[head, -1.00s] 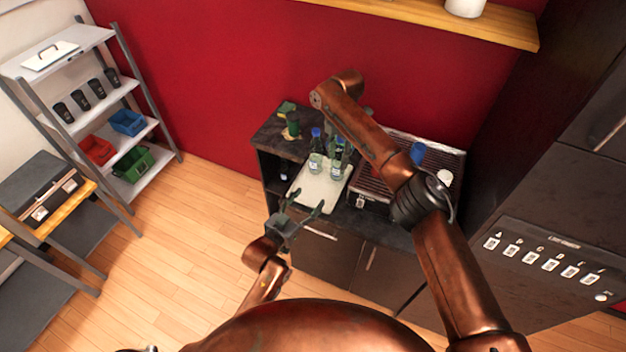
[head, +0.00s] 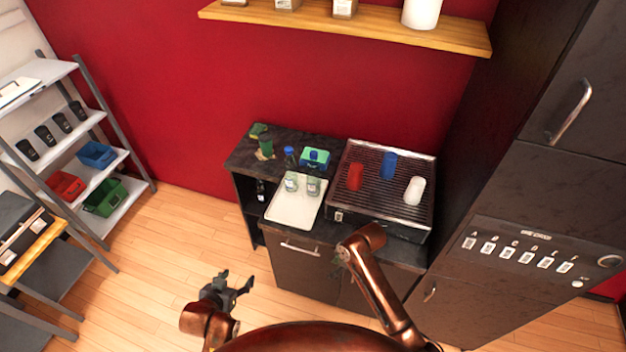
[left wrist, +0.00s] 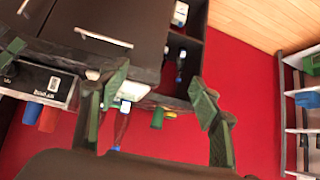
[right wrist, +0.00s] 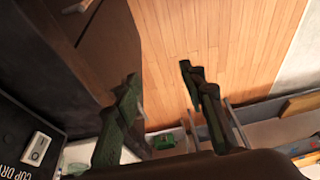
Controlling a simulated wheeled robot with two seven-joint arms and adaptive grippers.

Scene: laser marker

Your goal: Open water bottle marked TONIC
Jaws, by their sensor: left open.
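Two clear bottles stand upright on a white tray (head: 292,216) on the dark counter. The left bottle (head: 291,181) has a blue cap. The right bottle (head: 313,187) stands close beside it; a blue spot shows above it against a green box, and I cannot tell if that is its cap. Labels are too small to read, so I cannot tell which is TONIC. My left gripper (head: 236,287) is open and empty, away from the counter's front; its fingers spread in the left wrist view (left wrist: 158,112). My right gripper's fingers are apart and empty in the right wrist view (right wrist: 160,105).
A slatted rack (head: 398,172) with a red cup (head: 355,177), a blue cup (head: 389,165) and a white cup (head: 415,190) is right of the tray. The green box (head: 320,164) is behind the bottles.

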